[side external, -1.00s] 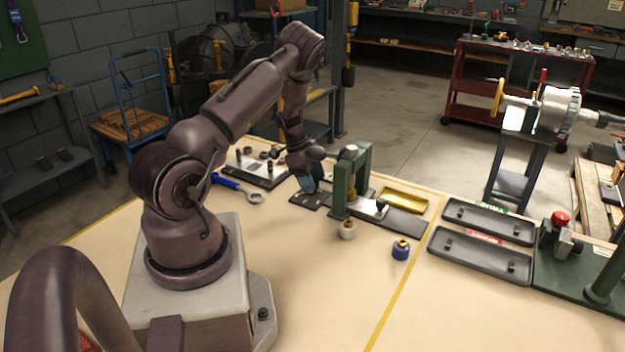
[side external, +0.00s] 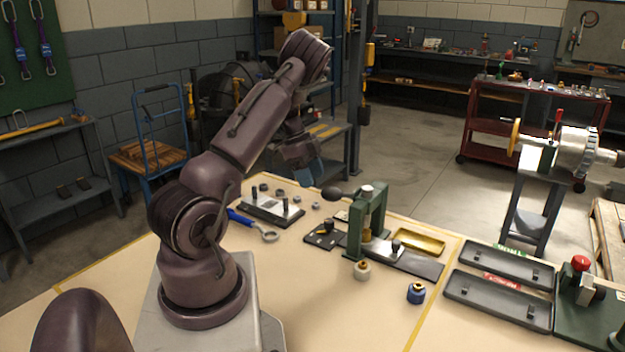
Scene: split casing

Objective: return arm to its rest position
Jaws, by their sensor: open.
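My gripper (side external: 314,178), with bluish fingers, hangs open and empty in the air at the end of my bent arm. It is above the back edge of the workbench (side external: 330,310), over the area behind the green press (side external: 368,222). A small dark plate (side external: 322,237) lies on the bench left of the press, below my gripper and apart from it. The fingertips are small in this view, and the gap between them is hard to see.
A pegged plate (side external: 272,211) and a blue-handled wrench (side external: 252,224) lie left of the press. The front bench is clear.

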